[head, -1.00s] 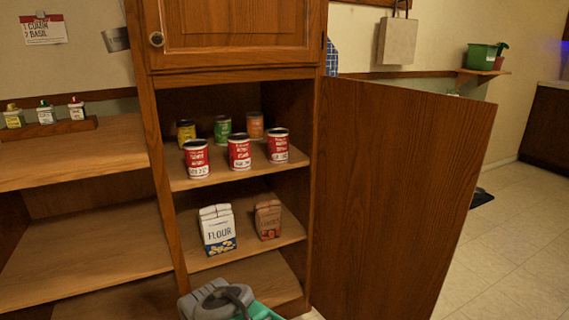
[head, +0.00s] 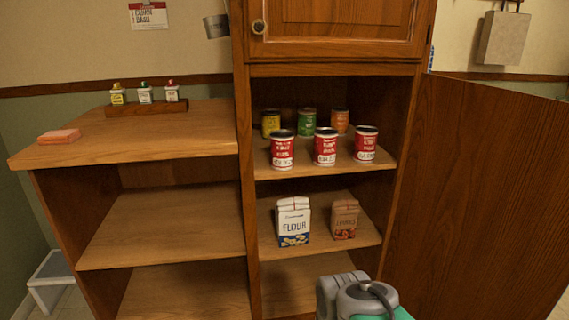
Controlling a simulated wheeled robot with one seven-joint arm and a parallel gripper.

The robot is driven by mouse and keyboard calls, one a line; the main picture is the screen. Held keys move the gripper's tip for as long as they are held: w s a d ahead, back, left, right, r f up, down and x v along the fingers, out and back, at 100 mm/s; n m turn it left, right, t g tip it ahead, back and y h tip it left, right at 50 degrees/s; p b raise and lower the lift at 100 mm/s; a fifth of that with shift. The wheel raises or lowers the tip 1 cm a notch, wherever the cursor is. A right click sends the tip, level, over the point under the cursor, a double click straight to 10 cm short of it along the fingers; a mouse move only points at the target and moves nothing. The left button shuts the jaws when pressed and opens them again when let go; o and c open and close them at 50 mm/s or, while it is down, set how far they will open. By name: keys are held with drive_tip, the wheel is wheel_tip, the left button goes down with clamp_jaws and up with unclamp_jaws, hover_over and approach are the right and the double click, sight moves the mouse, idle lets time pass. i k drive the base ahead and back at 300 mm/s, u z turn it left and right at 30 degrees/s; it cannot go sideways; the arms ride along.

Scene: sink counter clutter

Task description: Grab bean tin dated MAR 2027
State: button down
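Three red-and-white tins stand upright in a front row on the cupboard's upper shelf (head: 268,172): a left tin (head: 282,151), a middle tin (head: 325,147) and a right tin (head: 366,145). Each has a date-like print on its lower white band, too small to read, so I cannot tell which is dated MAR 2027. Part of my arm shows at the bottom of the head view, below the shelves. My gripper's fingers are not in view.
Yellow (head: 270,123), green (head: 307,122) and orange (head: 340,121) tins stand behind the red ones. A flour bag (head: 293,222) and a brown bag (head: 344,219) are on the shelf below. The open cupboard door (head: 470,190) stands at the right. Open shelves (head: 165,225) lie left.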

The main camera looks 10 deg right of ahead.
sight(325, 138)
drive_tip(key=z, duration=0.7)
drive_tip(key=i, duration=0.45)
drive_tip(key=u, duration=1.7)
